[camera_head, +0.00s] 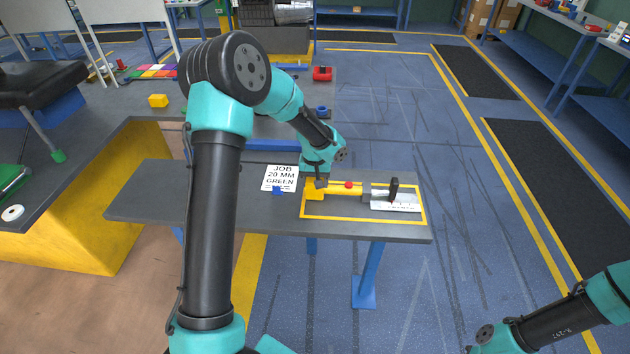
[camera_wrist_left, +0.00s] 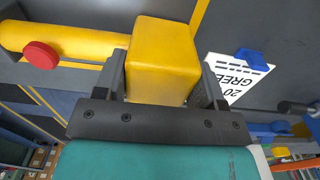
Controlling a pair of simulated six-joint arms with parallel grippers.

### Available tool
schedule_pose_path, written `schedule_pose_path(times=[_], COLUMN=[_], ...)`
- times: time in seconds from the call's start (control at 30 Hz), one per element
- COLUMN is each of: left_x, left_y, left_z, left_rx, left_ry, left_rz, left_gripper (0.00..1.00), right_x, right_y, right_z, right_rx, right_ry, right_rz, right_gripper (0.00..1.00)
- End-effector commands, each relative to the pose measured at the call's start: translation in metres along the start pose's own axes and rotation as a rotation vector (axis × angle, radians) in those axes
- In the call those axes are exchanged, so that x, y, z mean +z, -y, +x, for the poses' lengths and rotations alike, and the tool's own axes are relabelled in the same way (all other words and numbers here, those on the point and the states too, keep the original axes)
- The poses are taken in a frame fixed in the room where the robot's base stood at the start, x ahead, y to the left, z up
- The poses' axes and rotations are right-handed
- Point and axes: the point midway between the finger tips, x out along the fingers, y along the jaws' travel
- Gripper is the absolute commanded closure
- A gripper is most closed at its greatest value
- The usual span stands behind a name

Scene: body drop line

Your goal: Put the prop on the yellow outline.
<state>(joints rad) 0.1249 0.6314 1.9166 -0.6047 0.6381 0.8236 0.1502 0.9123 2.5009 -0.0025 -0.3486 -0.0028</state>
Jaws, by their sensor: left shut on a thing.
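The prop is a yellow block (camera_head: 314,193) with a yellow tube (camera_head: 338,187), a red knob (camera_head: 348,185) and a grey rod end with a black upright piece (camera_head: 394,187). It lies lengthwise inside the yellow outline (camera_head: 362,221) on the grey bench; I cannot tell whether it touches the bench. My left gripper (camera_head: 318,183) is shut on the block end. In the left wrist view the fingers (camera_wrist_left: 163,85) flank the yellow block (camera_wrist_left: 163,50), with the red knob (camera_wrist_left: 41,55) to its left. My right arm shows at the bottom right; its gripper is out of view.
A white job card (camera_head: 280,178) reading "20 MM GREEN" lies left of the outline, with a blue clip (camera_head: 277,191). The bench's left part (camera_head: 150,200) is clear. Another table behind holds a yellow cube (camera_head: 158,101) and a red object (camera_head: 322,73).

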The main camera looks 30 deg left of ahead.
Motion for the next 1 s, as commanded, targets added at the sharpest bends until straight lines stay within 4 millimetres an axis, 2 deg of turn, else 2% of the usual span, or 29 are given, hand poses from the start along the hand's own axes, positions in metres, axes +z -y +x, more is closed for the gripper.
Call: schedule_pose_path(times=[0.23, 0.27, 0.5, 0.83, 1.0], left_x=[-0.001, 0.0, 0.0, 0.0, -0.001], left_y=[0.0, 0.0, 0.0, 0.0, 0.0], left_z=[0.002, 0.003, 0.002, -0.001, -0.016], left_rx=[0.001, 0.0, 0.0, 0.0, 0.001], left_ry=[-0.003, 0.0, 0.0, -0.001, -0.004], left_rz=[0.0, 0.0, 0.0, 0.001, 0.001], left_gripper=[1.0, 0.33, 0.11, 0.11, 0.11], right_x=[0.0, 0.0, 0.0, 0.0, 0.0], right_y=[0.0, 0.0, 0.0, 0.0, 0.0], right_z=[0.0, 0.0, 0.0, 0.0, 0.0], right_rx=[0.0, 0.0, 0.0, 0.0, 0.0], right_ry=[0.0, 0.0, 0.0, 0.0, 0.0], right_rz=[0.0, 0.0, 0.0, 0.0, 0.0], right_gripper=[1.0, 1.0, 1.0, 1.0, 1.0])
